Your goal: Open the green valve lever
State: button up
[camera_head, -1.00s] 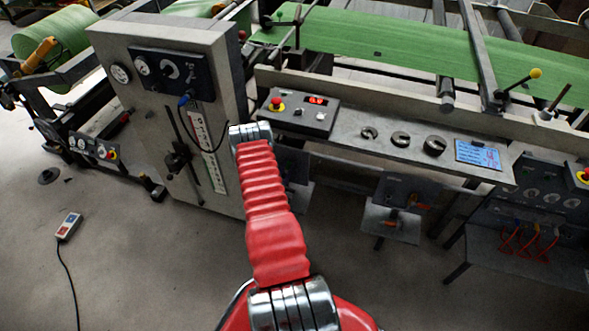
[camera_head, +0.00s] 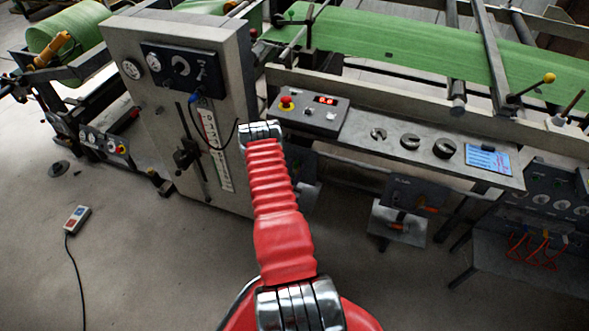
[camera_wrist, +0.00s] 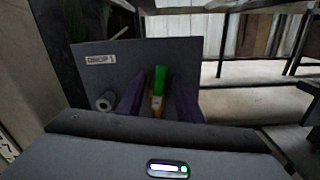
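In the wrist view, the green valve lever (camera_wrist: 160,80) stands upright over an orange-yellow fitting (camera_wrist: 155,103), in front of a dark plate (camera_wrist: 200,62) labelled DROP 1. My gripper (camera_wrist: 163,79) is open, with one purple finger on each side of the lever. I see no clear contact between fingers and lever. The lower ends of the fingers are hidden behind my dark gripper housing. In the head view, my red arm reaches toward the machine's lower front; my gripper and the green lever are hidden there.
A grey round fitting (camera_wrist: 105,101) sits left of the lever. In the head view, a control cabinet (camera_head: 165,130) stands left of my arm and a bench (camera_head: 365,125) spans above. Another valve plate (camera_head: 397,225) is to the right. The floor at left holds a pendant (camera_head: 77,218).

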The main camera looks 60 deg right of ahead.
jog(key=s+a, duration=0.2)
jog(key=a, duration=1.1)
jog(key=shift+a, duration=0.35)
